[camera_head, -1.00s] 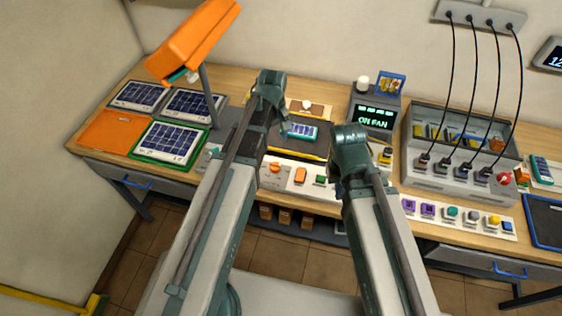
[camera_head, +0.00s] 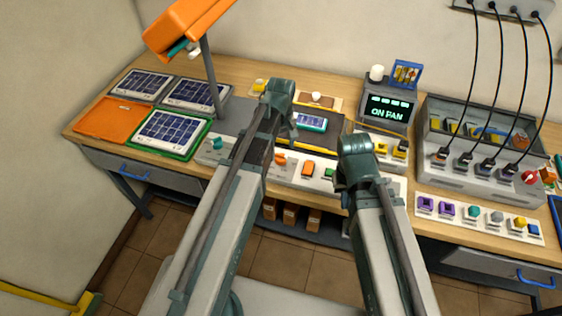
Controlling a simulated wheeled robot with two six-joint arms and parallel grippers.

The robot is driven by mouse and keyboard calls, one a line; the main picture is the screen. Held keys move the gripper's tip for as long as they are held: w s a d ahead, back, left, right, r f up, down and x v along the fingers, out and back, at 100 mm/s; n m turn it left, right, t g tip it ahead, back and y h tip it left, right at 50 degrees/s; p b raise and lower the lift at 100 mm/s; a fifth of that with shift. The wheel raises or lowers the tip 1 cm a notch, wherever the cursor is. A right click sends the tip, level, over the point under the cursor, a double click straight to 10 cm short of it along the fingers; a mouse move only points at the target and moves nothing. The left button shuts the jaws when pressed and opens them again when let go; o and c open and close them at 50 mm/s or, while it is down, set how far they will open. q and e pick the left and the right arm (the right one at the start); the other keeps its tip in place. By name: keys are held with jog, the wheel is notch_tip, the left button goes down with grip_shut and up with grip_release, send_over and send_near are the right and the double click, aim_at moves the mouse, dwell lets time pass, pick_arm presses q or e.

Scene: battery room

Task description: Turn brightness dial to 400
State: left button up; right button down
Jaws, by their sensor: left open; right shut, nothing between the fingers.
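A teal dial (camera_head: 218,143) sits on a small pale panel at the bench's front edge, right of the green-framed solar panel. No readable marking shows which one is the brightness dial, and no 400 mark can be read. My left gripper (camera_head: 284,126) is open and empty, above the middle of the bench; its fingers are partly hidden by its own wrist. My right gripper (camera_head: 354,158) is shut and empty, above the right part of the control strip.
An orange lamp (camera_head: 187,28) stands on a grey post at the back left. Several solar panels lie below it. A display box (camera_head: 388,109) reads "ON FAN". A socket box (camera_head: 470,165) with black cables stands right. A row of coloured buttons lies before it.

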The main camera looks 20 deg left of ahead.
aim_at(281, 155)
pick_arm(q)
notch_tip(281, 155, down, 5)
jog(key=b, duration=0.3)
jog(key=shift+r, duration=0.2)
grip_shut()
